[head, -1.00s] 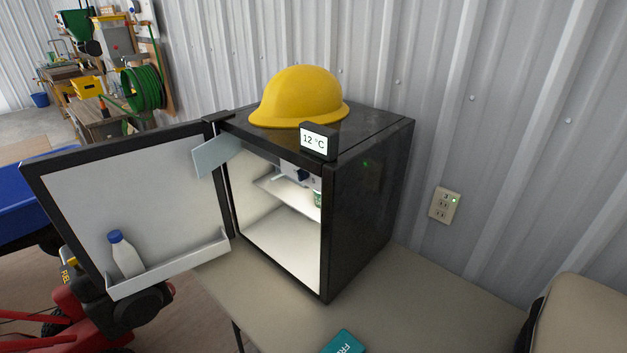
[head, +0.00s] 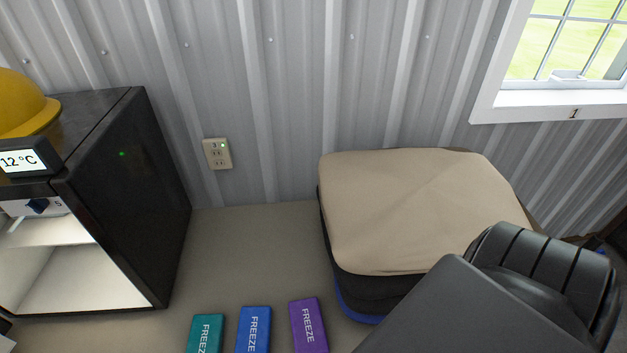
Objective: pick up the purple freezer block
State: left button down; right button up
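The purple freezer block (head: 309,325) lies flat on the table near the bottom of the head view, with white FREEZE lettering on it. It is the rightmost of three blocks, beside the blue block (head: 253,330) and the teal block (head: 205,335). Small gaps separate the blocks. The lower ends of the teal and blue blocks are cut off by the frame edge. My arm covers the lower right of the view, to the right of the purple block. Neither gripper shows.
An open black mini fridge (head: 130,200) with a 12 °C display (head: 24,161) and a yellow hard hat (head: 22,105) on top stands at left. A beige-topped dark bag (head: 420,205) sits right of the blocks. Bare table (head: 250,250) lies between, against the metal wall.

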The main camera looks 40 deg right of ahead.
aim_at(308, 334)
jog(key=z, duration=1.2)
jog(key=k, duration=0.6)
jog(key=z, duration=1.15)
jog(key=k, duration=0.9)
jog(key=z, duration=0.6)
jog(key=k, duration=0.5)
